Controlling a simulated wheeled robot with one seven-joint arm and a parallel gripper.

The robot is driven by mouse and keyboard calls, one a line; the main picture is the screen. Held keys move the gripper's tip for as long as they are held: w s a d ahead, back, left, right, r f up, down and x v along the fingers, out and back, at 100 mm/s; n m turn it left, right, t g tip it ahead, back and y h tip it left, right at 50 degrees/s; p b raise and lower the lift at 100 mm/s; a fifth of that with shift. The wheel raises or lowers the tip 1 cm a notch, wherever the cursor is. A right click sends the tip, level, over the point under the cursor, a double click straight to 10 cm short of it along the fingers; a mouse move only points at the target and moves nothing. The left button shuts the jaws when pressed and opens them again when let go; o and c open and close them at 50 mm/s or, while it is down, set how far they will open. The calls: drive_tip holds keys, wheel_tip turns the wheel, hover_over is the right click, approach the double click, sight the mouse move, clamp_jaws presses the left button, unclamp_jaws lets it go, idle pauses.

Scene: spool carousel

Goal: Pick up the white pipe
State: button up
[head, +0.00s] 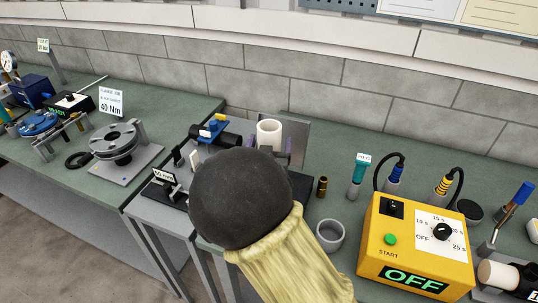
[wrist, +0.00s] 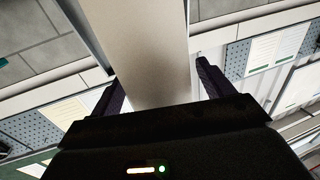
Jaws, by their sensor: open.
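The white pipe (head: 269,132) stands upright near the back of the middle bench in the head view, its open top end showing. Its lower part is hidden behind my arm. In the wrist view the pipe (wrist: 150,50) runs up from between the two dark fingers of my gripper (wrist: 155,88). The fingers are open, one on each side of the pipe, with a narrow gap at the right finger. My arm's dark round joint covers most of the gripper in the head view.
A yellow control box (head: 417,245) reading OFF, a grey cup (head: 330,235) and a small brass piece (head: 322,186) stand to the right. A blue-topped black device (head: 212,131) is close left of the pipe. A flange fixture (head: 118,142) sits on the left bench.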

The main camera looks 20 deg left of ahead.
drive_tip(key=shift+w, duration=0.35)
drive_tip(key=c, duration=1.3)
drive_tip(key=shift+r, duration=0.1)
drive_tip(key=shift+c, duration=0.2)
wheel_tip(320, 180, up, 10)
drive_tip(key=shift+b, duration=0.35)
